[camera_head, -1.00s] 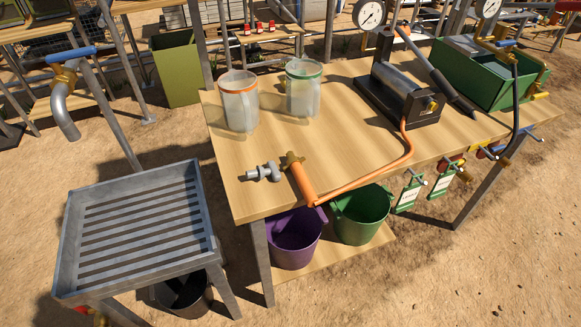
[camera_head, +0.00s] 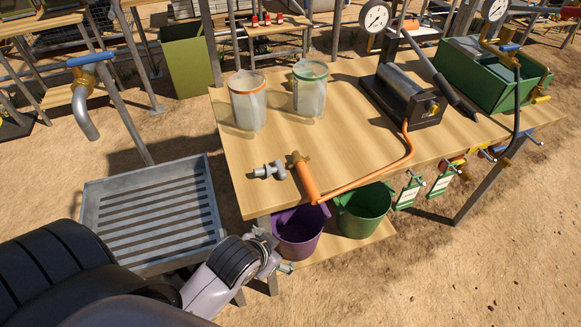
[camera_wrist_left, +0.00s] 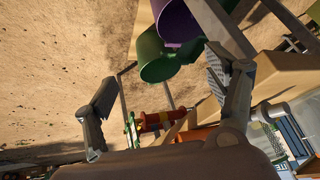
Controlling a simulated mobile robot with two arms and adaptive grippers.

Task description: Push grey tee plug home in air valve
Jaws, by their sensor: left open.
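A grey tee-shaped fitting (camera_head: 270,171) lies on the wooden bench near its left front edge. Just right of it is an orange, brass-ended piece (camera_head: 305,178) joined to an orange hose; it looks like the air valve. A small gap shows between the two. My left gripper (camera_head: 275,253) is below and in front of the bench edge, left of the purple bucket, away from the fitting. In the left wrist view its two fingers (camera_wrist_left: 165,95) are spread wide with nothing between them. I cannot make out the tee there. My right gripper is not in view.
Two clear jugs, with orange (camera_head: 247,100) and green (camera_head: 310,88) rims, stand behind the fitting. A black pump (camera_head: 405,100) is farther right. Purple (camera_head: 297,232) and green (camera_head: 363,209) buckets sit below the bench. A slatted grey tray (camera_head: 100,195) is at left.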

